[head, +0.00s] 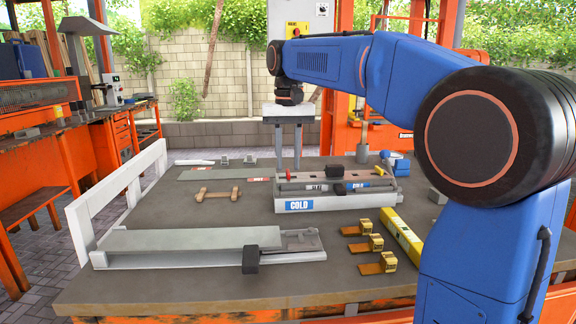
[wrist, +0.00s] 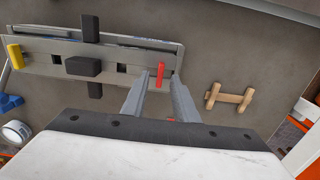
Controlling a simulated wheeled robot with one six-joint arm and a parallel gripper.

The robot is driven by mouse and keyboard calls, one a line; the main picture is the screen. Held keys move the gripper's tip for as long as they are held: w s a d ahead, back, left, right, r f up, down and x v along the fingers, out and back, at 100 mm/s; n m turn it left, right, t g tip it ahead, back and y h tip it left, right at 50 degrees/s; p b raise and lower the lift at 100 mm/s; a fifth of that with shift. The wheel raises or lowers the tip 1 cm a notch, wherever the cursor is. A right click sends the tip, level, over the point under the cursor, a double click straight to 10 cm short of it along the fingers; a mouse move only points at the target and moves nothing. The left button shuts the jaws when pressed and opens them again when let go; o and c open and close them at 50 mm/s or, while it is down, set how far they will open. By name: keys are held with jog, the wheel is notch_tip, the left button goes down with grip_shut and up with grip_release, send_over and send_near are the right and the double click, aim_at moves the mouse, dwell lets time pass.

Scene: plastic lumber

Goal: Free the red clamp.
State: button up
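The red clamp (head: 289,175) is a small upright red piece at the left end of the long board (head: 345,176) on the grey fixture with the COLD label (head: 299,205). In the wrist view the red clamp (wrist: 160,72) shows between my two fingertips. My gripper (head: 288,167) points down over that end, its fingers apart with a gap between them. The wrist view also shows my gripper (wrist: 159,79) open; I cannot tell whether a finger touches the clamp. A yellow clamp (wrist: 15,56) stands at the board's other end, with a black block (wrist: 83,67) between.
A wooden handle-like piece (head: 218,194) lies left of the fixture. A grey plank jig (head: 200,240) lies at the front left. Several yellow tape-measure-like pieces (head: 367,242) and a yellow bar (head: 401,236) lie at the front right. A white rail (head: 120,188) edges the table's left side.

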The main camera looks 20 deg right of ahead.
jog(key=shift+f, duration=0.9)
grip_shut()
